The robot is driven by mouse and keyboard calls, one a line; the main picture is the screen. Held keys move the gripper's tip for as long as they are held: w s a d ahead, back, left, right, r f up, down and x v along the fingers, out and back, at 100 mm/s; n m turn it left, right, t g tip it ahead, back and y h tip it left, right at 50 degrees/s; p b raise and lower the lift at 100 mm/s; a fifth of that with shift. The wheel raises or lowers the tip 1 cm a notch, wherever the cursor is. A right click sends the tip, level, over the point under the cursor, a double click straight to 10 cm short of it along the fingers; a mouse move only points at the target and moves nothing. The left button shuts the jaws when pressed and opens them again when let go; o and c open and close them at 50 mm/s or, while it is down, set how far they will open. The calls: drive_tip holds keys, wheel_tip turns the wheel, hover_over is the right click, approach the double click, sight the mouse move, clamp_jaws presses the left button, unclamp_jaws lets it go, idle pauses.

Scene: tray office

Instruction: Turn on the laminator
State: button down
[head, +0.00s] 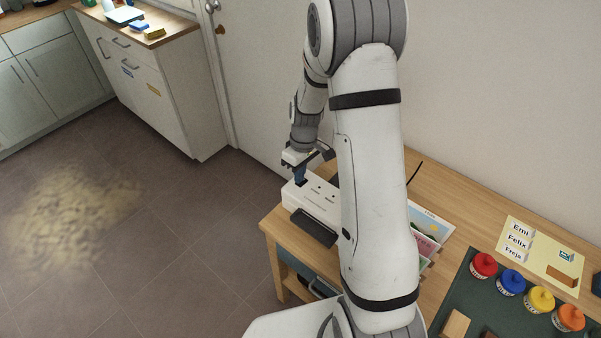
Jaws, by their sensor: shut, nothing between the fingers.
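The laminator (311,208), a white box with a dark tray (314,228) at its front, stands on the left end of the wooden table. Small dark marks or controls show on its top. My gripper (300,182) points down over the laminator's back left part, its fingertips at or just above the top surface. The fingers are shut and empty; I cannot tell whether they touch the laminator. My arm hides the laminator's right end. Any switch under the fingers is hidden.
Picture cards (430,222) stand right of my arm. Red (484,265), blue (511,282), yellow and orange-lidded pots stand on a dark green mat (463,288). A name sheet (541,257) lies behind them. A wall and door back the table; floor is open at left.

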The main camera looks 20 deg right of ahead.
drive_tip(key=shift+f, duration=0.35)
drive_tip(key=shift+s+a+f+b, duration=0.1)
drive_tip(key=shift+f+b, duration=0.15)
drive_tip(key=shift+b, duration=0.15)
drive_tip(key=shift+r, duration=0.1)
drive_tip(key=shift+w+d+r, duration=0.1)
drive_tip(key=shift+w+d, duration=0.4)
drive_tip(key=shift+d, duration=0.2)
drive_tip(key=shift+r, duration=0.15)
wheel_tip(320, 180, up, 14)
drive_tip(key=d, duration=0.1)
drive_tip(key=shift+w+d, duration=0.15)
drive_tip(key=shift+w, duration=0.3)
